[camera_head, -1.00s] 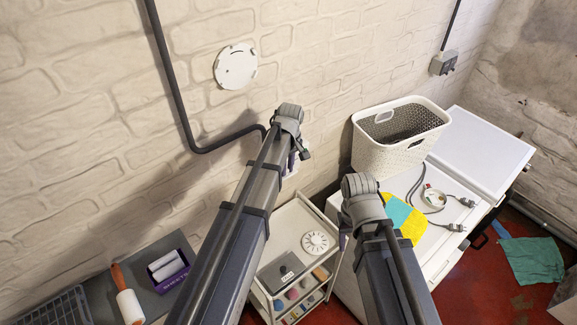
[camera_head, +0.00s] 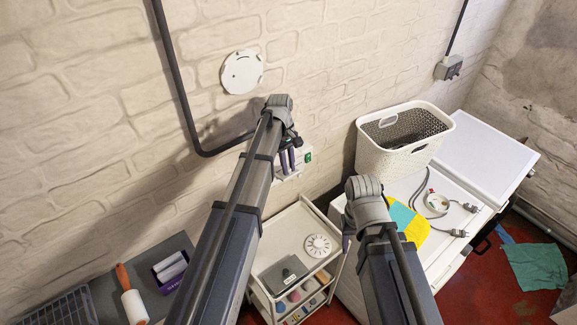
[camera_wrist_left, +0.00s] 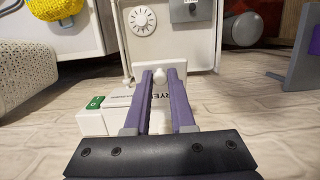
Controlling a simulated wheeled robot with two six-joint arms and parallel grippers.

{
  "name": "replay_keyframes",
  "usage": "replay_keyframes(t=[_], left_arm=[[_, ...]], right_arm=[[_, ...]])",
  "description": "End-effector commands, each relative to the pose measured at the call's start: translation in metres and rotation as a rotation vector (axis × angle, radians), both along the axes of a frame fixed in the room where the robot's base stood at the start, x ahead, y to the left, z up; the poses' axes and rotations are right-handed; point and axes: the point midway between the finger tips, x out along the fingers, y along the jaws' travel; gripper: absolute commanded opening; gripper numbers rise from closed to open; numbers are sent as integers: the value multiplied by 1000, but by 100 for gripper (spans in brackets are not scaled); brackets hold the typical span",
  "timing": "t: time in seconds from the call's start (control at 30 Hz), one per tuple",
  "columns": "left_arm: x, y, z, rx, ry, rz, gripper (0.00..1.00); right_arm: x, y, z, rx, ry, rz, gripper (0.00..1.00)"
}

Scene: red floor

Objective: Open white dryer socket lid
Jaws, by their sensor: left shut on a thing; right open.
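The white dryer socket (camera_head: 287,175) is on the brick wall, partly hidden behind my left gripper (camera_head: 290,163). Its green switch (camera_head: 308,157) shows at the right, and also in the left wrist view (camera_wrist_left: 96,102). In that wrist view, the purple fingers are shut on a small white knob at the white lid (camera_wrist_left: 143,68). Part of the dark lettering on the socket shows between the fingers. The lid's exact angle is hard to tell. My right gripper (camera_head: 347,238) is open and empty near the white machine, its fingers mostly hidden by its wrist.
A white trolley (camera_head: 329,212) stands below the socket. A white basket (camera_head: 386,160) and cables (camera_head: 462,207) lie on white machines at the right. A dark pipe (camera_head: 178,75) and a round white plate (camera_head: 242,72) are on the wall. A grey bench (camera_head: 110,300) is at lower left.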

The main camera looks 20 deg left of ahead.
Motion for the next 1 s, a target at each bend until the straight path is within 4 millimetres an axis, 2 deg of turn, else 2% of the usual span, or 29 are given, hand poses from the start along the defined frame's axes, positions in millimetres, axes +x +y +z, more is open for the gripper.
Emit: replay_keyframes(t=[0.03,0.07,0.33,0.6,0.77,1.0], left_arm=[[0,1,0,2,0,1,0],[0,1,0,2,0,1,24],[0,0,0,2,0,1,53],[-1,-1,-1,8,-5,0,53],[-9,-7,-9,83,-61,-2,53],[-18,-18,-37,315,-246,-5,53]], right_arm=[[0,0,0,0,0,0,50],[0,0,0,0,0,0,50],[0,0,0,0,0,0,50],[0,0,0,0,0,0,50],[0,0,-6,0,0,0,50],[0,0,-39,0,0,0,50]])
